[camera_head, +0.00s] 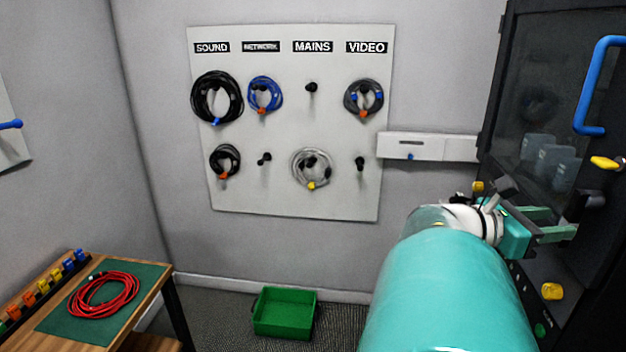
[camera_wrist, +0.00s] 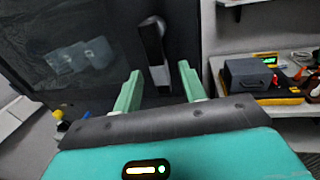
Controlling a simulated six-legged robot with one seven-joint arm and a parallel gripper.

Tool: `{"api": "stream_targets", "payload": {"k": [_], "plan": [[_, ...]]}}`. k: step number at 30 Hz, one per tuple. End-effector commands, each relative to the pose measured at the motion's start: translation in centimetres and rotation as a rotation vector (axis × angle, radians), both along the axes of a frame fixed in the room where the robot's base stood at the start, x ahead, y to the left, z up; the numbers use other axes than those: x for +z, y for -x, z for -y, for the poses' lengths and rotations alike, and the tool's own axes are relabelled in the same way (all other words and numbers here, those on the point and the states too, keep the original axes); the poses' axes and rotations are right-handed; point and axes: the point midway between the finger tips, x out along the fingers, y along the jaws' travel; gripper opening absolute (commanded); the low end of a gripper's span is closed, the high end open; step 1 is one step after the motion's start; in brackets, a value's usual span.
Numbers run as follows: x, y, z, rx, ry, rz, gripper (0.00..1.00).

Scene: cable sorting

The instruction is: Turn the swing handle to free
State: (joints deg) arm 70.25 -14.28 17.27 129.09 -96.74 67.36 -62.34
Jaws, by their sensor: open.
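The swing handle (camera_wrist: 152,42) is a dark lever with a pale edge on the dark cabinet door (camera_wrist: 95,25) in the wrist view. Its lower end lies between my two green fingers in the picture. My gripper (camera_wrist: 160,76) is open, with a finger on each side of the lever's line and no clear contact. I cannot tell how far the fingertips are from the lever. In the head view my gripper (camera_head: 562,223) is in front of the dark cabinet (camera_head: 515,120) at the right, where I cannot clearly make out the lever.
A blue pull handle (camera_head: 581,100) and a yellow knob (camera_head: 606,163) are on the cabinet side. A pegboard (camera_head: 335,195) with coiled cables hangs on the back wall. A green crate (camera_head: 285,327) is on the floor. A table (camera_head: 150,290) holds a red coil (camera_head: 105,295).

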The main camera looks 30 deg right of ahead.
Motion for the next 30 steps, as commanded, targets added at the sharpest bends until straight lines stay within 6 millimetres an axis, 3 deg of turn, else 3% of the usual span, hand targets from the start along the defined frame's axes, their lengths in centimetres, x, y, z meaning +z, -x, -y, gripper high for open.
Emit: {"api": "stream_targets", "payload": {"k": [6,16,22,30], "plan": [[0.0,1.0,2.3,0.001,-0.001,-0.001,0.41],[0.0,1.0,2.6,0.003,0.000,0.000,0.41],[0.0,1.0,2.6,0.003,0.000,0.000,0.02],[0.0,1.1,2.6,0.002,0.003,0.004,0.00]]}}
